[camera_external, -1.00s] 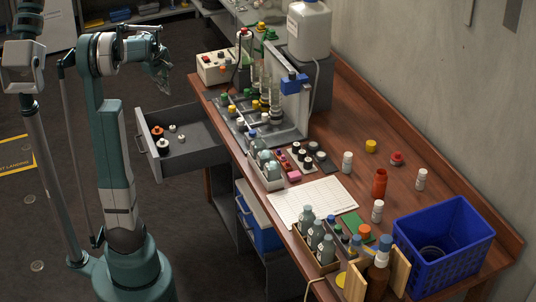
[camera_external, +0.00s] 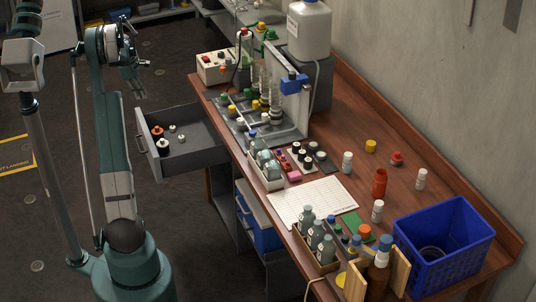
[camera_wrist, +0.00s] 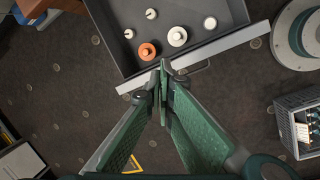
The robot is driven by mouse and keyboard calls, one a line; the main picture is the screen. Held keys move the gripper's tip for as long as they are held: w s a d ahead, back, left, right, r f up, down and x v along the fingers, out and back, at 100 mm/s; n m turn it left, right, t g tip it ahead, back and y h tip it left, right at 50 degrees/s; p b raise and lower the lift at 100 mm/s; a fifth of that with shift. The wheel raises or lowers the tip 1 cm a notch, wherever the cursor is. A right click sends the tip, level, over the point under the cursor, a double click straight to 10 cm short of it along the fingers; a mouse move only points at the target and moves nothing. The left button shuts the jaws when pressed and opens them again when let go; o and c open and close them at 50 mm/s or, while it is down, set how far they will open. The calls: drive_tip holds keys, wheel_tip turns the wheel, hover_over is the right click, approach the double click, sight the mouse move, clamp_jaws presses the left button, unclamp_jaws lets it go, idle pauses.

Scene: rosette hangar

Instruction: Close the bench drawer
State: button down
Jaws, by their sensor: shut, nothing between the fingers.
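The grey bench drawer (camera_external: 195,157) stands pulled out from the left side of the wooden bench. Its front panel (camera_external: 150,158) faces left, and several small orange, black and white capped items lie inside. In the wrist view the open drawer (camera_wrist: 135,55) is at the top, with its pale front edge (camera_wrist: 225,43) running diagonally and a thin handle (camera_wrist: 202,69) just outside it. My gripper (camera_external: 139,94) is up and behind the drawer's front in the external view. In the wrist view my gripper (camera_wrist: 164,66) is shut and empty, its fingertips overlapping the front edge; contact cannot be told.
The bench top (camera_external: 335,165) carries bottles, racks and a blue crate (camera_external: 440,240). A blue box (camera_external: 258,225) sits under the bench. A grey crate (camera_wrist: 300,120) shows at right in the wrist view.

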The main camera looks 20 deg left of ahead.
drive_tip(key=a+f+n+h, duration=0.1)
drive_tip(key=a+f+n, duration=0.4)
drive_tip(key=a+f, duration=1)
drive_tip(key=shift+a+f+n+g, duration=0.3)
drive_tip(key=shift+a+f, duration=0.1)
drive_tip(key=shift+a, duration=0.65)
drive_tip(key=shift+s, duration=0.1)
drive_tip(key=w+d+f+b, duration=0.1)
drive_tip(key=w+d+f, duration=0.1)
drive_tip(key=f, duration=0.3)
drive_tip(key=w+d+f+b, duration=0.1)
drive_tip(key=w+d+f, duration=0.1)
drive_tip(key=f, duration=0.2)
drive_tip(key=shift+w+d+f, duration=0.25)
drive_tip(key=shift+d+f, duration=0.05)
drive_tip(key=shift+f, duration=0.05)
